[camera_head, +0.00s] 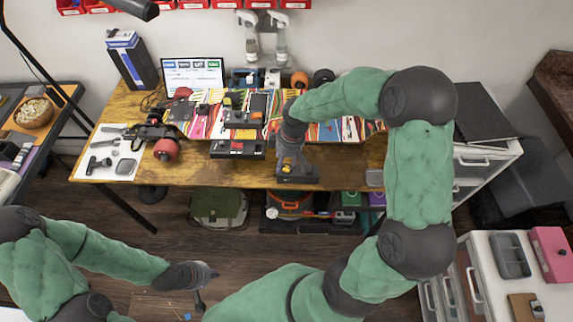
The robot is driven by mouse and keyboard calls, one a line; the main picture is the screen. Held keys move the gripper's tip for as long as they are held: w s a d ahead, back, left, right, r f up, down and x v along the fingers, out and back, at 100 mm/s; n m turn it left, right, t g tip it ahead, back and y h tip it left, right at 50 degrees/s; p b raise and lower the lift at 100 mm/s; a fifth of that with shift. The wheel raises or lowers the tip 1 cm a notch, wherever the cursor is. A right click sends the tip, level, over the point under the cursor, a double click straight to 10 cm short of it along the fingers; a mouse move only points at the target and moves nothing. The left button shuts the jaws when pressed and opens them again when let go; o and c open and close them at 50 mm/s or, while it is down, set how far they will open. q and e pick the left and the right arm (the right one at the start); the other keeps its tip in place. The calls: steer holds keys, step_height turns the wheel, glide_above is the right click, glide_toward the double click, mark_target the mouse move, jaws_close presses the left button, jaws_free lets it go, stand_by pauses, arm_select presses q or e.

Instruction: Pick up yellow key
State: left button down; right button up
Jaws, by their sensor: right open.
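My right gripper (297,172) reaches down from the right over the front edge of the wooden workbench (350,178). It is open at a dark block, and a small yellow spot shows beside its fingers. I cannot tell whether this spot is the yellow key or part of the block or gripper. Another small yellowish patch shows among the dark devices (243,118) further back. My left gripper (208,274) is low at the left, away from the bench, and its jaws are too small to read.
A skateboard truck with red wheels (165,150) lies left on the bench beside a white tool sheet (104,166). A dark device with a red display (237,149) is left of my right gripper.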

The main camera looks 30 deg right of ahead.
mark_target(288, 164)
step_height(288, 164, up, 4)
steer(key=d, duration=0.3)
steer(key=shift+n+h, duration=0.3)
steer(key=shift+n, duration=0.1)
steer(key=f, duration=0.3)
steer(key=f+b, duration=0.1)
steer(key=f, duration=0.1)
steer(key=shift+w+a+f, duration=0.35)
steer(key=shift+w+a+f+b, duration=0.15)
steer(key=shift+f+b, duration=0.4)
steer(key=shift+f, duration=0.75)
steer(key=shift+w+a+f+b, duration=0.15)
steer(key=shift+f+b, duration=0.35)
steer(key=shift+f, duration=0.8)
jaws_close()
